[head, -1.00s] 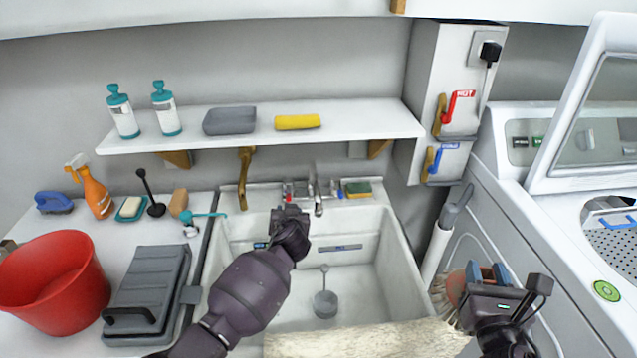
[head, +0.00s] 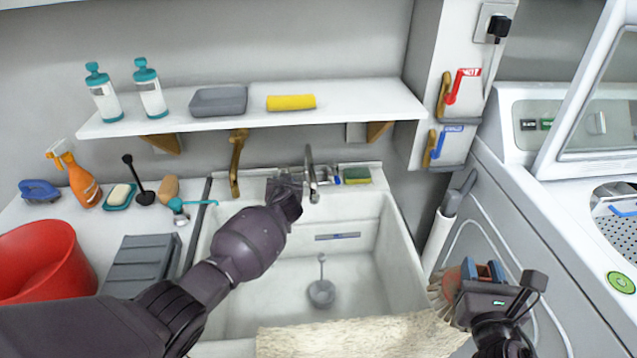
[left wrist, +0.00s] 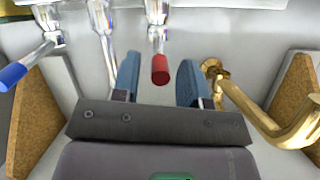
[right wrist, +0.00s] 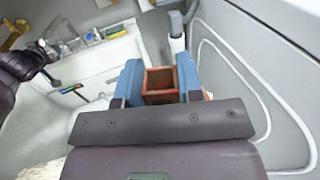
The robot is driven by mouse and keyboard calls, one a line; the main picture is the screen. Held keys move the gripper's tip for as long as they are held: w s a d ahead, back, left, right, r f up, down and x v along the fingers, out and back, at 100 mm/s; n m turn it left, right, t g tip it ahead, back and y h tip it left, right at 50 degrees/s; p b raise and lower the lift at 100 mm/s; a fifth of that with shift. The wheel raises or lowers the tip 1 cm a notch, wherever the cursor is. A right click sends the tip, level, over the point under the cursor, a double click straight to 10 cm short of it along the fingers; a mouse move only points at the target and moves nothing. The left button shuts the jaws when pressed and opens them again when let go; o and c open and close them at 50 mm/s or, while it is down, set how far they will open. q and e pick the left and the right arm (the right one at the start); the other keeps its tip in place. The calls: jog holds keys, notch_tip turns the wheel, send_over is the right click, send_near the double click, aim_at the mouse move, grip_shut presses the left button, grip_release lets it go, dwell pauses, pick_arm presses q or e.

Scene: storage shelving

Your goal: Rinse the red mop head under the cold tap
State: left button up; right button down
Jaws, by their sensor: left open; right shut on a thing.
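My left gripper (head: 284,184) is open at the sink's tap, left of the silver spout (head: 311,175). In the left wrist view, the red tap handle (left wrist: 160,70) lies between its two blue fingers; I cannot tell whether they touch it. The blue tap handle (left wrist: 14,74) is apart from the fingers, at the left of that view; in the head view it shows right of the spout. My right gripper (head: 483,270) is shut on the red mop head (head: 449,284), right of the sink, bristles to the left. Its square red socket (right wrist: 160,84) shows between the fingers.
The white sink (head: 385,255) has a grey plug (head: 321,292) inside. A shelf (head: 370,101) with bottles hangs above. A red bucket (head: 40,262) and ribbed grey board (head: 142,262) stand left. Beige fabric (head: 350,336) covers the sink's front edge. A white machine (head: 530,230) stands right.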

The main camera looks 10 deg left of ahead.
pick_arm(q)
jog(key=shift+b+x, duration=0.4)
jog(key=shift+x, duration=0.9)
jog(key=shift+c, duration=0.4)
grip_shut()
